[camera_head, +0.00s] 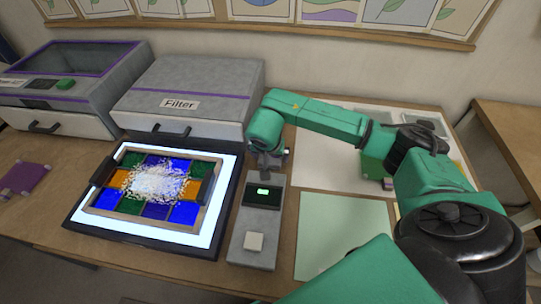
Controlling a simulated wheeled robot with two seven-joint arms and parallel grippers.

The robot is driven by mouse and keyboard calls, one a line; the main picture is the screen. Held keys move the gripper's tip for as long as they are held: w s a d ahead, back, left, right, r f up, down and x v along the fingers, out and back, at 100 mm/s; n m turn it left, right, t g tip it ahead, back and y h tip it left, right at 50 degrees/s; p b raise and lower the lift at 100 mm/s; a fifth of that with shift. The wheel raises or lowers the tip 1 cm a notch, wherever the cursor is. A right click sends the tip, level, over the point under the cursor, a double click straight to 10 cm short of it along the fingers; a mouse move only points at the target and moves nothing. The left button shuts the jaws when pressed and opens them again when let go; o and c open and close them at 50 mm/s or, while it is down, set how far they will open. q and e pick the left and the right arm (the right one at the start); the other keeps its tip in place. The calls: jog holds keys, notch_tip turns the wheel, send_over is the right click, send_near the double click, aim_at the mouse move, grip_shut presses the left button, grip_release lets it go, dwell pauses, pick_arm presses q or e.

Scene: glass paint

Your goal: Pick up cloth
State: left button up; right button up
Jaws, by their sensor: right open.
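I cannot make out a cloth for certain. A flat purple piece (27,178) lies on the table at the far left and may be cloth. A green item (378,142) at the right is partly hidden behind my arm. My right gripper (271,170) is open and points down at the back end of a grey device, behind its small lit display. I cannot tell whether it touches the device. My left gripper is not in view.
A framed stained-glass panel (187,209) with white grains on it lies on a lit board (222,210). The grey device (262,222) stands beside it. A grey Filter box (210,83) and a purple-trimmed box (68,60) stand behind. A pale green sheet (335,225) lies right.

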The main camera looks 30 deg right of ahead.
aim_at(270, 158)
jog(key=shift+f, duration=0.15)
jog(key=c, duration=1.1)
notch_tip(270, 158, up, 20)
jog(key=shift+r+b, duration=0.1)
jog(key=shift+b, duration=1.15)
